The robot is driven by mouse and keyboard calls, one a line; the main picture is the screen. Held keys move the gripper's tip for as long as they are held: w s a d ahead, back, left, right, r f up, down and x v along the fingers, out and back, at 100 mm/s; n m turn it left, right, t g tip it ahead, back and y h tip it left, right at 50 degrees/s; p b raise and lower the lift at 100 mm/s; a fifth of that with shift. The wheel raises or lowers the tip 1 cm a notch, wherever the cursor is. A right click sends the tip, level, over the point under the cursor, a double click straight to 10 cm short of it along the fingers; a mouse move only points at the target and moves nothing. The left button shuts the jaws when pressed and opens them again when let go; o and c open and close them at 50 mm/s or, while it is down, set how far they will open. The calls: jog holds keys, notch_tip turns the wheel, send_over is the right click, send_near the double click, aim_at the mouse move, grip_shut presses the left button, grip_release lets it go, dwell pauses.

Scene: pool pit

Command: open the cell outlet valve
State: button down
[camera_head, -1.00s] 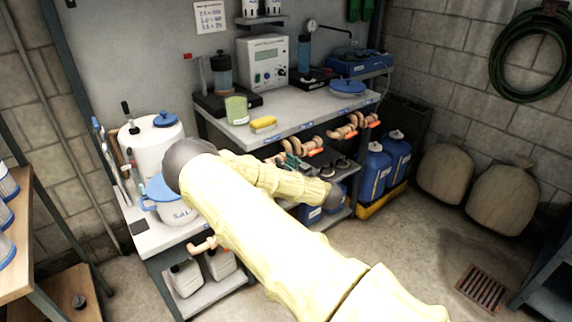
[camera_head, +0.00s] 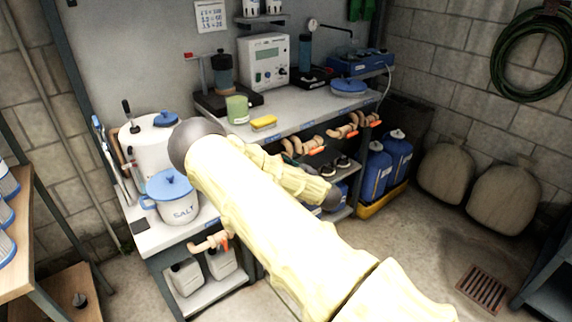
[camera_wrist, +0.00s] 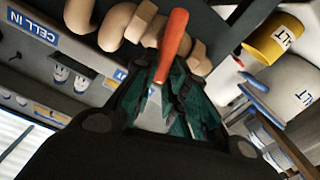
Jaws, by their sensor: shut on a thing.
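In the wrist view, my gripper (camera_wrist: 172,88) has dark fingers with green pads, closed around the lower end of an orange valve handle (camera_wrist: 174,38). The handle joins a tan valve and pipe (camera_wrist: 130,22) behind it. A blue label reading "CELL IN" (camera_wrist: 33,37) is at the upper left, beside the pipework. A smaller blue label (camera_wrist: 120,73) near the fingers is not readable. In the head view, tan valves with orange handles (camera_head: 313,151) line the bench's front edge. My forearm hides most of my gripper there, and I cannot tell which valve is the cell outlet.
The bench top (camera_head: 300,118) carries a yellow sponge (camera_head: 264,122), a green cup (camera_head: 237,109) and a white control box (camera_head: 264,62). A white salt pot (camera_head: 178,207) stands beside my arm. Floor at right is open around a drain grate (camera_head: 484,290).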

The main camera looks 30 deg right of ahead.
jog(key=shift+a+f+n+b, duration=0.45)
jog(key=shift+n+b, duration=0.65)
jog(key=shift+n, duration=1.25)
jog(key=shift+a+f+n+b, duration=0.4)
jog(key=shift+n+b, duration=0.7)
jog(key=shift+n, duration=1.3)
jog(key=shift+a+f+n+b, duration=0.2)
jog(key=shift+f+n+b, duration=0.65)
jog(key=shift+n, duration=1.5)
jog(key=shift+s+r+b, duration=0.1)
jog(key=shift+r+b, duration=0.1)
jog(key=shift+b, duration=0.15)
jog(key=c, duration=1.4)
grip_release()
jog(key=shift+n, duration=0.3)
jog(key=shift+c, duration=0.2)
jog(key=shift+r, duration=0.1)
jog(key=s+d, duration=0.1)
jog(key=s, duration=1.1)
